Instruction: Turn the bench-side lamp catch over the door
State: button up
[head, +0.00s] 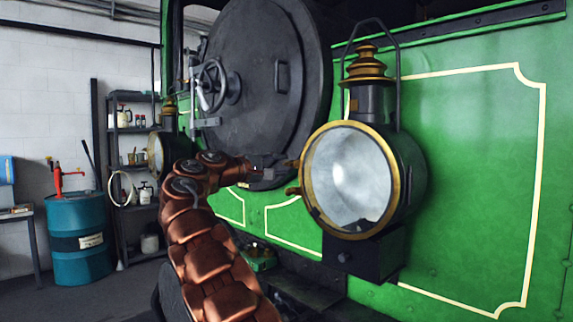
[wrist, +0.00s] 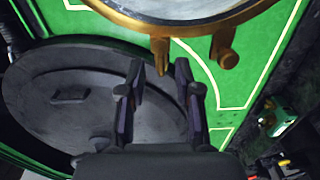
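The near lamp (head: 348,180) has a brass-rimmed glass door, which looks closed. Two brass pieces stick out from the left side of its rim: an upper one (head: 292,163) and a lower one (head: 292,190). In the wrist view a slim brass catch (wrist: 160,54) points down from the rim, and a rounder brass lug (wrist: 223,46) is to its right. My gripper (head: 275,165) is at the upper piece, left of the lamp. In the wrist view my gripper (wrist: 160,72) is open, with the slim catch's end between its fingertips. I cannot tell whether they touch.
The round dark smokebox door (head: 265,75) with its handwheel (head: 212,85) is behind my gripper. A blue drum (head: 80,245) and a shelf rack (head: 130,130) stand by the wall.

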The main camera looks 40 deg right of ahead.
jog(key=a, duration=1)
jog(key=shift+s, duration=0.1)
jog(key=s+a+f+y+p, duration=0.1)
jog(key=s+a+f+y, duration=0.35)
jog(key=s+f, duration=0.45)
jog(key=s+a+f+y+p, duration=0.25)
jog(key=s+f+y, duration=0.35)
jog(key=f, duration=0.6)
jog(key=s+a+f+y, duration=0.3)
jog(key=s+a+f, duration=0.6)
jog(key=s+a, duration=0.2)
jog(key=s+a+f+g+y+p, duration=0.1)
jog(key=s+a+f+y, duration=0.3)
jog(key=s+a+f, duration=0.5)
jog(key=s+a, duration=0.2)
jog(key=a, duration=0.2)
jog(key=shift+s+a+f, duration=0.15)
jog(key=shift+s+f, duration=0.15)
jog(key=shift+s, duration=0.05)
jog(key=shift+y, duration=0.25)
